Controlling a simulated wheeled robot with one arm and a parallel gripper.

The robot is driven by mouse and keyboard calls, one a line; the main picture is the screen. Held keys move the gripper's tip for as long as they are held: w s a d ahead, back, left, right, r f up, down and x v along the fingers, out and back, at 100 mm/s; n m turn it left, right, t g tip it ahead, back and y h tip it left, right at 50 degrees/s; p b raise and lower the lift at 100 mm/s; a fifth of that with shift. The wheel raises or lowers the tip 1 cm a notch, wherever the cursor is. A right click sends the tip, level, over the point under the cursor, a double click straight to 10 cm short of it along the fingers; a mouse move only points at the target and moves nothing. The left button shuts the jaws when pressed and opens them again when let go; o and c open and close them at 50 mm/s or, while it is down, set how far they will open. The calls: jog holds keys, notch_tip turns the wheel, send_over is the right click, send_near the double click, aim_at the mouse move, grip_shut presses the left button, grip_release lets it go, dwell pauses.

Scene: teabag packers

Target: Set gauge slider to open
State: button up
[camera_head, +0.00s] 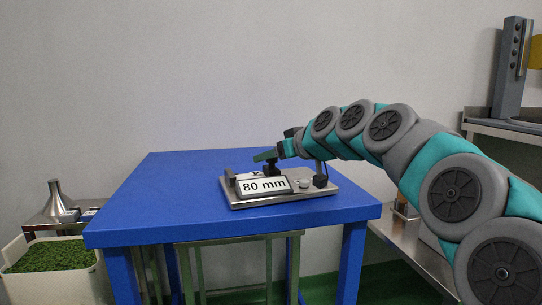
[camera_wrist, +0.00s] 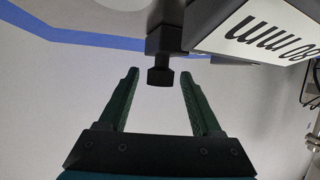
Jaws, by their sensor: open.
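The gauge (camera_head: 290,197) has a metal base and a white "80 mm" label (camera_head: 263,185), and sits on the blue table. The label also shows in the wrist view (camera_wrist: 262,32). A dark slider block with a knob (camera_head: 271,169) stands behind the label. In the wrist view the dark knob (camera_wrist: 160,76) is between the tips of the green fingers, with a gap on each side. My gripper (camera_head: 265,156) is open, just above the gauge in the head view. The gripper also shows in the wrist view (camera_wrist: 160,72). The label and arm partly hide the slider's track.
The blue table (camera_head: 150,205) is clear to the left of the gauge. A planter with green (camera_head: 50,256) stands at the lower left. A metal shelf (camera_head: 425,255) stands right.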

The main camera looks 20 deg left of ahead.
jog(key=shift+w+a, duration=0.1)
jog(key=shift+a, duration=0.1)
jog(key=shift+c, duration=0.4)
grip_shut()
dwell(0.9)
